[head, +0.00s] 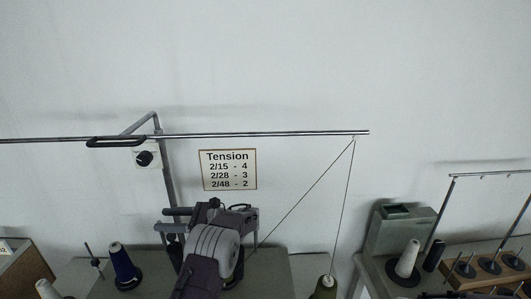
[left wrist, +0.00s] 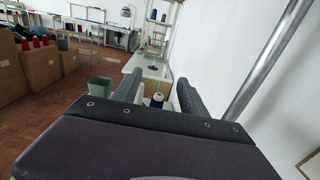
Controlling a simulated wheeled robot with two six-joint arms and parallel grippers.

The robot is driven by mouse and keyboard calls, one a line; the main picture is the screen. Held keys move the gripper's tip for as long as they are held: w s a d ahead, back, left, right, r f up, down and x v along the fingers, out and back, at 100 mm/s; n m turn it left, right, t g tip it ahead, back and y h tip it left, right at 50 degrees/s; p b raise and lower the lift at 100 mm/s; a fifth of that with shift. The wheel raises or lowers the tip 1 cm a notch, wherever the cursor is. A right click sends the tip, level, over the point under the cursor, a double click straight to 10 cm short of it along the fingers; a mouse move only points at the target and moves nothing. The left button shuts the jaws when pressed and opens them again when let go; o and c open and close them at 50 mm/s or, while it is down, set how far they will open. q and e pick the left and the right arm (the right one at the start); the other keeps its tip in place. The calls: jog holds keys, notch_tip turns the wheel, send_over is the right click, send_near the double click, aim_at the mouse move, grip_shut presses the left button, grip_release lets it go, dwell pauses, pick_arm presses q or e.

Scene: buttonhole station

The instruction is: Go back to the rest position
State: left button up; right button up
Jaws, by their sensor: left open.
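My left gripper (head: 167,219) is raised in front of the wall in the head view, above the table, with its fingers pointing left. In the left wrist view my left gripper (left wrist: 158,86) shows two grey fingers spread apart with nothing held between them. A spool in the background shows through the gap.
A metal rail (head: 270,134) with thread runs above the gripper, near a tension sign (head: 228,169). A dark blue cone (head: 123,266) and an olive cone (head: 325,288) stand below. Right is a grey box (head: 402,232). A green bin (left wrist: 98,89) stands on the floor.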

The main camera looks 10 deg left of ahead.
pick_arm(q)
jog(key=s+r+n+h+b, duration=0.1)
jog(key=s+r+h, duration=0.1)
jog(key=s+r, duration=0.35)
jog(key=s+d+f+n+t+h+b, duration=0.1)
jog(key=s+d+f+n+t+h, duration=0.15)
jog(key=s+d+f+h, duration=0.85)
jog(key=s+d+f+n+t+h, duration=0.1)
jog(key=s+d+f+n+h, duration=0.1)
jog(key=d+f+n, duration=0.3)
jog(key=s+d+f+n+t+h, duration=0.1)
jog(key=s+d+f+n+h, duration=0.1)
jog(key=d+f+n, duration=0.4)
jog(key=shift+s+d+f+n+h, duration=0.15)
jog(key=shift+s+d+n+h, duration=0.2)
jog(key=shift+n, duration=0.3)
jog(key=shift+t, duration=0.25)
